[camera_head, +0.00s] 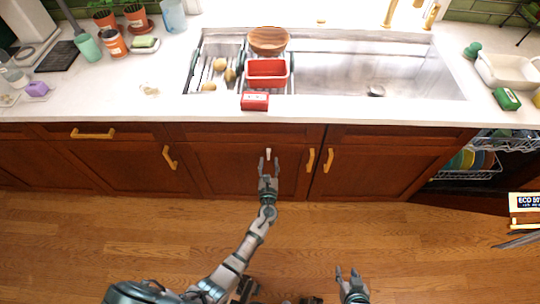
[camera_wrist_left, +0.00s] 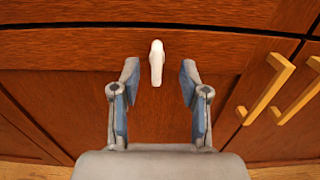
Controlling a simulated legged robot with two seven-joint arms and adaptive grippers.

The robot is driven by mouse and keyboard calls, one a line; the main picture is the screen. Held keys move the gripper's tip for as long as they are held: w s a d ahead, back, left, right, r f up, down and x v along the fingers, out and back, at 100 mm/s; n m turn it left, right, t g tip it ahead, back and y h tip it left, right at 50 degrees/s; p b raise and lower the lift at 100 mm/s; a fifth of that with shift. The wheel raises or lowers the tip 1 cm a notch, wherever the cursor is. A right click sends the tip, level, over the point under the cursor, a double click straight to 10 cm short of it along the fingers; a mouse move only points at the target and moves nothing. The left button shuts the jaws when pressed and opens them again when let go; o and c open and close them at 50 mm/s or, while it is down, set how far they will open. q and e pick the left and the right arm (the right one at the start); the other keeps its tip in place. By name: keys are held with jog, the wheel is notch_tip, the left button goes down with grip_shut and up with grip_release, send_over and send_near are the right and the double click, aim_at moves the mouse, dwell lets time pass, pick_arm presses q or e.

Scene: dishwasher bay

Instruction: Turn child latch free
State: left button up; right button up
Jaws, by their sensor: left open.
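The child latch is a small white piece (camera_head: 268,153) on the front of the wooden cabinet under the sink. In the left wrist view the latch (camera_wrist_left: 156,62) stands upright near the top edge of the door. My left gripper (camera_head: 268,164) is open in front of it, and in the wrist view its two fingertips (camera_wrist_left: 157,76) are to the left and right of the latch, apart from it. My right gripper (camera_head: 347,270) is low in the head view, over the floor and away from the cabinet; its two fingers are spread and nothing shows between them.
Gold handles (camera_head: 310,160) are on the doors to the right of the latch. The sink (camera_head: 400,75) above holds a red basin (camera_head: 267,72) and a wooden bowl (camera_head: 268,40). An open dishwasher rack (camera_head: 465,174) is at the right. The floor (camera_head: 130,240) before the cabinet is clear.

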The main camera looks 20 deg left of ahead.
aim_at(268, 155)
pick_arm(q)
jog(key=x, duration=0.3)
jog(key=shift+s+a+f, duration=0.1)
jog(key=shift+a+f, duration=0.05)
jog(key=shift+a, duration=0.1)
jog(key=shift+w+a+b, duration=0.2)
jog(key=shift+w+b, duration=0.15)
jog(key=shift+w, duration=0.2)
jog(key=shift+d, duration=0.1)
pick_arm(e)
jog(key=shift+w+a+r+t, duration=0.35)
jog(key=shift+w+r+t, duration=0.1)
jog(key=shift+w, duration=0.15)
jog(key=shift+w+a+r+t, duration=0.35)
jog(key=shift+w+t, duration=0.1)
jog(key=shift+w, duration=0.1)
jog(key=shift+d, duration=0.1)
pick_arm(q)
jog(key=shift+d, duration=0.15)
grip_shut()
pick_arm(e)
jog(key=shift+f, duration=0.15)
